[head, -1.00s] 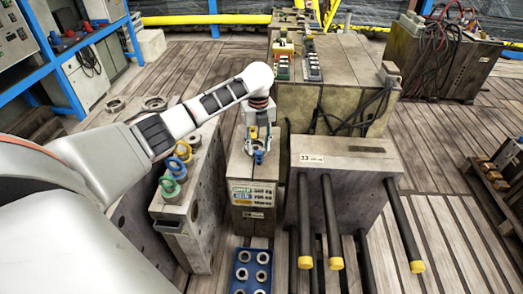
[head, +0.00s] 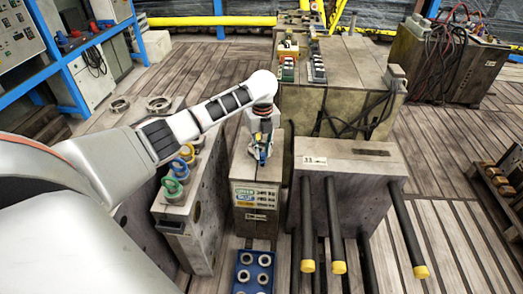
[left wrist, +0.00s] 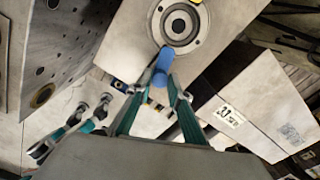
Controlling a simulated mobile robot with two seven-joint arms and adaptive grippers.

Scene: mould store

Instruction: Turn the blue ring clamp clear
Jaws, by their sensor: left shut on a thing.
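My left gripper (head: 262,152) is over the top of the narrow middle block (head: 243,170). In the left wrist view its teal fingers (left wrist: 162,88) are shut on a blue bar-like piece (left wrist: 162,66), which I take for the blue ring clamp. The far end of the blue piece reaches the near edge of a round metal ring fitting (left wrist: 181,24) on the block's top. The fingers and palm hide its near end. What looks like my right gripper (left wrist: 70,128) shows at the left wrist view's lower left, empty, with its fingers apart.
A mould block with green (head: 173,188), blue (head: 177,167) and yellow (head: 187,153) rings stands at left. A grey block (head: 345,180) with yellow-capped rods stands close at right. A blue tray (head: 242,258) lies in front. Free floor lies farther right.

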